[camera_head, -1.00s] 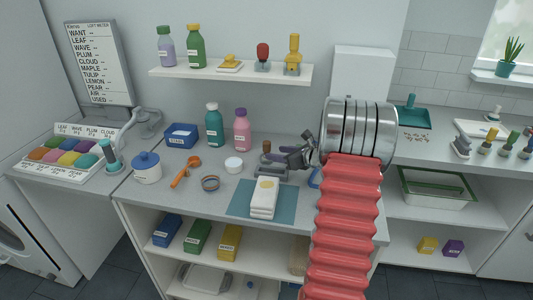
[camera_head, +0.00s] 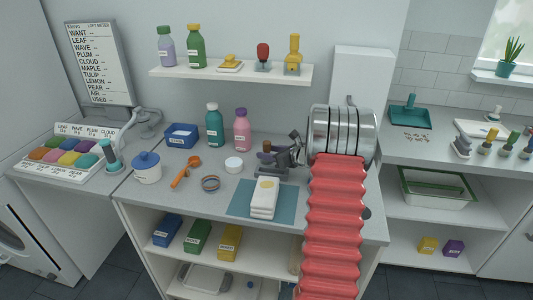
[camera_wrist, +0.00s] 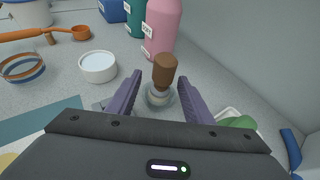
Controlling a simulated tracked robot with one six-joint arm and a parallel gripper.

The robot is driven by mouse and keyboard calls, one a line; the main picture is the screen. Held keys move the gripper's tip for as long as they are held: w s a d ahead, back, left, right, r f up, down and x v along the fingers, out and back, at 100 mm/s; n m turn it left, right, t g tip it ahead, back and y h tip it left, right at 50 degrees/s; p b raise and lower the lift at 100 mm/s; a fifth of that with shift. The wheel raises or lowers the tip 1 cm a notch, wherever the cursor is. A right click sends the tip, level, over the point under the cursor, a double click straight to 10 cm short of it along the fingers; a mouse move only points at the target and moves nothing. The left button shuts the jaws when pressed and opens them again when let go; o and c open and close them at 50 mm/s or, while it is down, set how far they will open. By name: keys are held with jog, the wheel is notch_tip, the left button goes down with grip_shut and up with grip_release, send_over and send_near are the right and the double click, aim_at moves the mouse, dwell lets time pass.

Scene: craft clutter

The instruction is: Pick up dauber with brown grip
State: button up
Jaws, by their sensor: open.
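The dauber with the brown grip (camera_wrist: 164,72) stands upright on the counter, its brown top and pale lower part showing in the wrist view. In the head view its brown grip (camera_head: 266,146) shows just left of my gripper. My gripper (camera_wrist: 158,88) is open, with one purple-grey finger on each side of the dauber. I cannot tell whether either finger touches it. In the head view my gripper (camera_head: 275,153) reaches in from the right, low over the counter.
A pink bottle (camera_head: 242,130) and a teal bottle (camera_head: 214,127) stand behind to the left. A white cup (camera_head: 234,164) is left of the dauber. A white box (camera_head: 360,75) stands behind my arm.

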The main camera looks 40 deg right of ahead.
dwell(0.4)
jog(key=c, duration=0.9)
jog(key=shift+r, duration=0.15)
notch_tip(320, 180, up, 10)
jog(key=shift+f, duration=0.15)
dwell(0.5)
